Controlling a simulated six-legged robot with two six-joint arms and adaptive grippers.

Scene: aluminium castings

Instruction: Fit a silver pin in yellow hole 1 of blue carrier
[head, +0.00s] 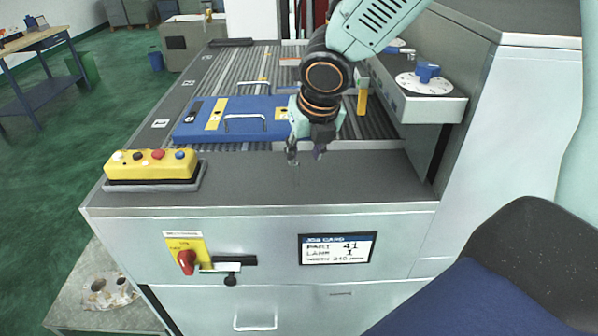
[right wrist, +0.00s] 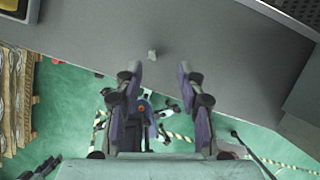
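The blue carrier (head: 262,104) lies flat on the roller conveyor, left of my right arm. It has a silver handle and yellow strips (head: 217,113) with small dark holes; I cannot read the hole numbers. My right gripper (head: 306,154) points down over the grey front ledge, in front of the carrier's right end. In the right wrist view its fingers (right wrist: 160,85) are spread with nothing between them. A small pale grey piece (right wrist: 152,55) shows against the ledge just beyond the fingertips; it may be a silver pin, but is too small to be sure. My left gripper is not seen.
A yellow button box (head: 150,164) stands at the ledge's left end. A side shelf with a blue-knobbed white disc (head: 424,83) stands right of the conveyor. A yellow upright piece (head: 362,100) is close right of my arm. The middle of the front ledge (head: 240,185) is clear.

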